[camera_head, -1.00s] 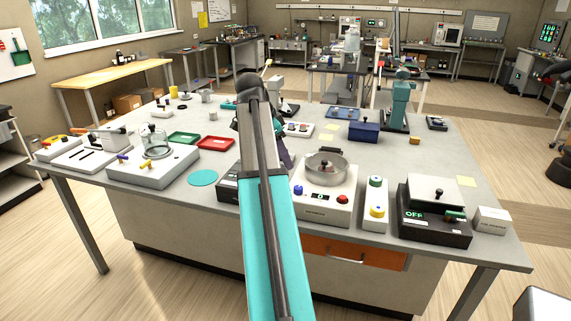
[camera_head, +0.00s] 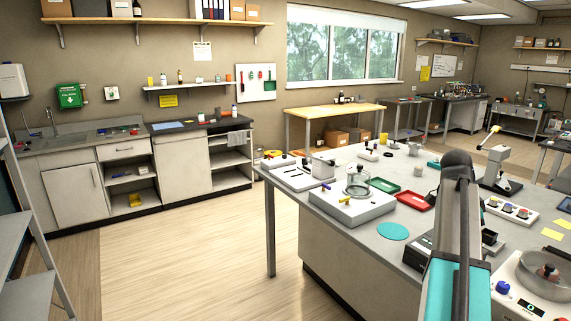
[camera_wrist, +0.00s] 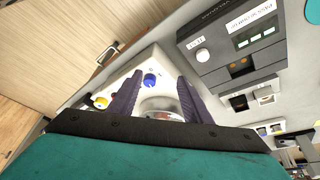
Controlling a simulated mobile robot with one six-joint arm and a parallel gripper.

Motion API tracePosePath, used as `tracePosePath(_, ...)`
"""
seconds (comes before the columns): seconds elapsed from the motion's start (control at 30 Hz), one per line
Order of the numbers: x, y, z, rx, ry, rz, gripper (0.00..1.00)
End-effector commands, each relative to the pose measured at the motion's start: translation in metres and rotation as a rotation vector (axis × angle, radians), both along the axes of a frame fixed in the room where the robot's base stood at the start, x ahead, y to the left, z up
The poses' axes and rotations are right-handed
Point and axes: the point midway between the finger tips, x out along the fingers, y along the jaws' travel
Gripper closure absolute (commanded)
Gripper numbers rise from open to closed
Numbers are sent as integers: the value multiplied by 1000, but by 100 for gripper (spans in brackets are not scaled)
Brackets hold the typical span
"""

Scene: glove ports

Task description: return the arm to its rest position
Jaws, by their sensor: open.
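My arm (camera_head: 455,272), teal with a dark grey upper link, reaches up from the bottom right of the head view over the near part of the grey bench (camera_head: 385,240). My gripper (camera_wrist: 160,78) shows in the wrist view as two purple fingers set apart, with nothing held between them. Beyond the fingers is a white device with a round metal-rimmed bowl (camera_wrist: 160,106) and a blue knob (camera_wrist: 150,80). I cannot tell the gap between fingertips and bowl. In the head view the gripper is mostly hidden behind the arm.
The bench carries a white unit with a glass dish (camera_head: 357,182), a green tray (camera_head: 384,185), a red tray (camera_head: 415,200), a teal disc (camera_head: 393,231) and a white device with a round bowl (camera_head: 546,282). Open floor (camera_head: 185,250) lies left of the bench.

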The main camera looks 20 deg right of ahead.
Motion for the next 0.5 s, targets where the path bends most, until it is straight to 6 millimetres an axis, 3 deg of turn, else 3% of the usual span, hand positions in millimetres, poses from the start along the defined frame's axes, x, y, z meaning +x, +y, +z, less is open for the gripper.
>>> tracePosePath(0.2, 36, 41, -66, 62, 77, 81, 55)
tracePosePath(0.5, 61, 102, -155, 144, 178, 182, 55)
